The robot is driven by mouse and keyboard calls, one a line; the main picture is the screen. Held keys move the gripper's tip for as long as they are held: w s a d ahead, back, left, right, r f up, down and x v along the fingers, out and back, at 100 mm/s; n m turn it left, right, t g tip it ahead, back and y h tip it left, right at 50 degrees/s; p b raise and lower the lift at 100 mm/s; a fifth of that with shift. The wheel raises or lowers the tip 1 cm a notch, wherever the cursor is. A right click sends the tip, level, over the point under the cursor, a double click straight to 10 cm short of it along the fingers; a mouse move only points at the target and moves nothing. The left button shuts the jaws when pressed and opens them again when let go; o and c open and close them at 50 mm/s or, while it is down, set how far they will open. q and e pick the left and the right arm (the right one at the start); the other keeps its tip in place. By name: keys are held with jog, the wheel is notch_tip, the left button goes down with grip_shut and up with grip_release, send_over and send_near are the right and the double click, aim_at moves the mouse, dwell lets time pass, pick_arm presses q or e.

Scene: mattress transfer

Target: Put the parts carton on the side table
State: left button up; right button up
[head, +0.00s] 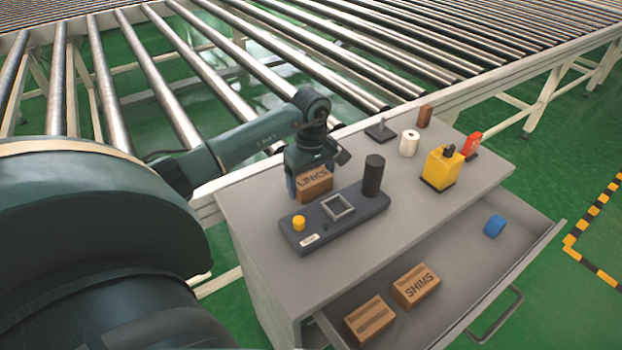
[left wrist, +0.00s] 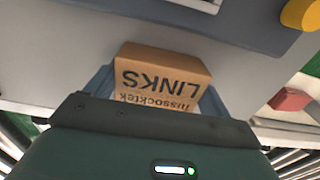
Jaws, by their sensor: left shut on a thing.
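My left gripper (head: 312,178) is shut on a small brown carton (head: 315,187) marked LINKS, over the left back part of the grey cabinet top (head: 262,206). The carton also shows in the left wrist view (left wrist: 160,80), upside down in the picture, with a finger on each side. I cannot tell whether its underside touches the top or hangs just above it. Two more brown cartons lie in the open drawer: one marked SHIMS (head: 415,287) and one (head: 369,320) whose label is unreadable. My right gripper is not in view.
A dark tray (head: 370,213) with a yellow knob (head: 299,222), a square frame and a black cylinder (head: 373,176) lies just in front of the carton. A white roll (head: 408,143) and yellow device (head: 442,168) stand farther right. Roller conveyors (head: 180,110) run behind.

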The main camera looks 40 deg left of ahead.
aim_at(311, 176)
pick_arm(q)
jog(key=shift+f, duration=0.2)
jog(key=o, duration=1.1)
jog(key=shift+o, duration=0.2)
jog(key=shift+r, duration=0.1)
notch_tip(311, 176, up, 12)
jog(key=shift+r, duration=0.15)
